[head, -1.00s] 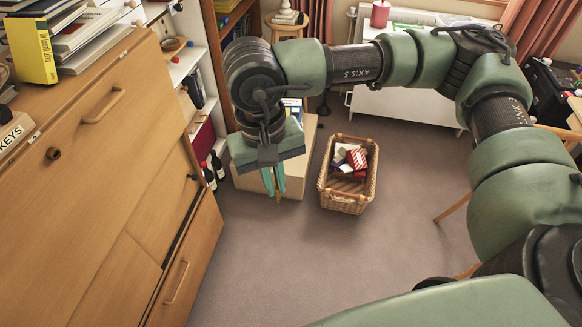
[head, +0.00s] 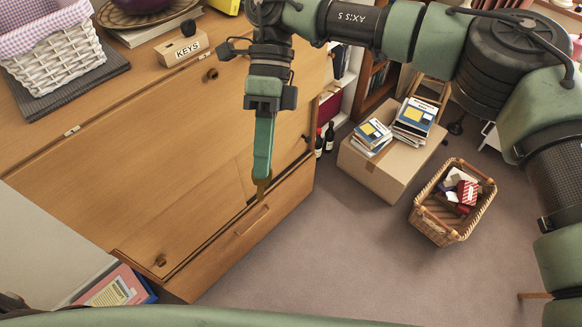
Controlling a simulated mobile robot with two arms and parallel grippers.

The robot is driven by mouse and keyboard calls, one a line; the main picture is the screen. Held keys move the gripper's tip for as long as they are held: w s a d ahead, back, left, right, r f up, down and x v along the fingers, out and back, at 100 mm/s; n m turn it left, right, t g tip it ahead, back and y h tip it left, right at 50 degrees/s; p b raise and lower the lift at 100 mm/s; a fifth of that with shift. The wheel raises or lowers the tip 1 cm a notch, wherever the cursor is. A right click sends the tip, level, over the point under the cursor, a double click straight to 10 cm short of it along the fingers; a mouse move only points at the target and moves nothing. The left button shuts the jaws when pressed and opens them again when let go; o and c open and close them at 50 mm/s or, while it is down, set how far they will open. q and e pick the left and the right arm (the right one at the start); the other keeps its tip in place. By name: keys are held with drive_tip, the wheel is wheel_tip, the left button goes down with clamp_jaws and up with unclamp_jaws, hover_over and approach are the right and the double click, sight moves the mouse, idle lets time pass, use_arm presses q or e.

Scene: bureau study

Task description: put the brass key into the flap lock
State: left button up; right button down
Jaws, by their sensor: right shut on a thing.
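My right gripper (head: 262,178) points down in front of the wooden bureau (head: 120,170), its fingers together. It is shut on the brass key (head: 262,188), and only a small brass-coloured part shows below the fingertips. A small round dark fitting, which looks like the flap lock (head: 211,74), sits high on the bureau front below the KEYS box. The key is well below and to the right of it in the picture, apart from it. My left gripper is not in view.
A wooden KEYS box (head: 183,50) and a white basket (head: 58,55) stand on the bureau top. A dark knob (head: 160,260) and a lower drawer (head: 245,235) are on its front. A cardboard box (head: 380,175) and wicker basket (head: 425,220) stand right; carpet between is clear.

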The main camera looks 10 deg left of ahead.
drive_tip(key=w+a+r+m+t+y+p, duration=0.1)
drive_tip(key=w+a+r+m+t+y, duration=0.2)
drive_tip(key=m+y, duration=0.45)
drive_tip(key=w+a+r+m+t+y, duration=0.1)
drive_tip(key=w+a+m+t+y, duration=0.1)
drive_tip(key=w+m+t+y, duration=0.5)
drive_tip(key=w+f+m+t+p, duration=0.2)
drive_tip(key=w+f+m+t, duration=0.6)
drive_tip(key=m, duration=0.3)
drive_tip(key=shift+t+h, duration=0.35)
drive_tip(key=shift+t, duration=0.35)
drive_tip(key=b+x, duration=0.1)
drive_tip(key=x, duration=0.1)
drive_tip(key=b+x, duration=0.2)
drive_tip(key=shift+a, duration=0.5)
drive_tip(key=shift+r, duration=0.1)
drive_tip(key=shift+x, duration=1.65)
idle(1.1)
